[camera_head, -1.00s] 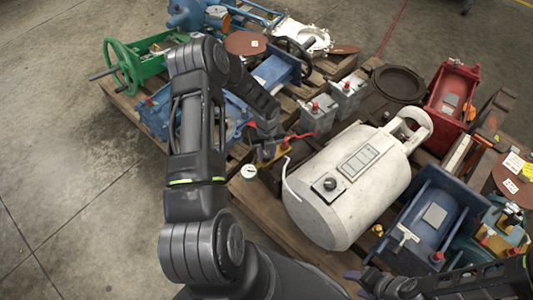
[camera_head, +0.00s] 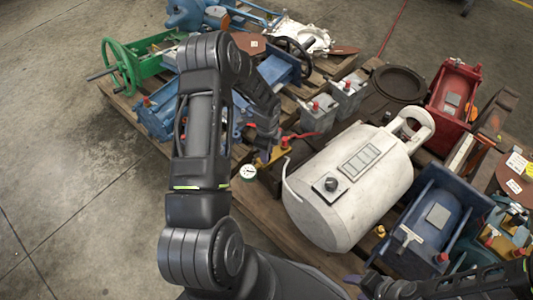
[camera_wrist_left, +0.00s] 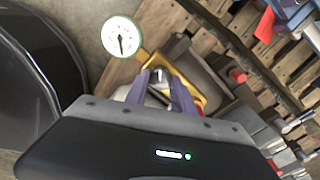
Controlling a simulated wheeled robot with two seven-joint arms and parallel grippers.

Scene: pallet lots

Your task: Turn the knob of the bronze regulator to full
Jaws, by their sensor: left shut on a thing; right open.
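The bronze regulator (camera_head: 279,154) lies at the near edge of the pallet, left of the white tank, with its white round gauge (camera_head: 248,172) beside it. The wrist view shows its bronze body (camera_wrist_left: 190,88) and the gauge (camera_wrist_left: 122,37), with a dark needle. My left gripper (camera_wrist_left: 159,78) reaches down over the regulator and is shut on its knob. The fingers mostly hide the knob, so its turn position cannot be read. My right gripper (camera_head: 357,283) is open at the bottom edge, partly out of frame, apart from the regulator.
A white tank (camera_head: 350,185) with a dial stands just right of the regulator. Grey boxes with red caps (camera_head: 318,113) stand behind it. Blue machinery (camera_head: 435,220), a red unit (camera_head: 453,95) and a green handwheel (camera_head: 122,66) crowd the pallets. The floor at left is clear.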

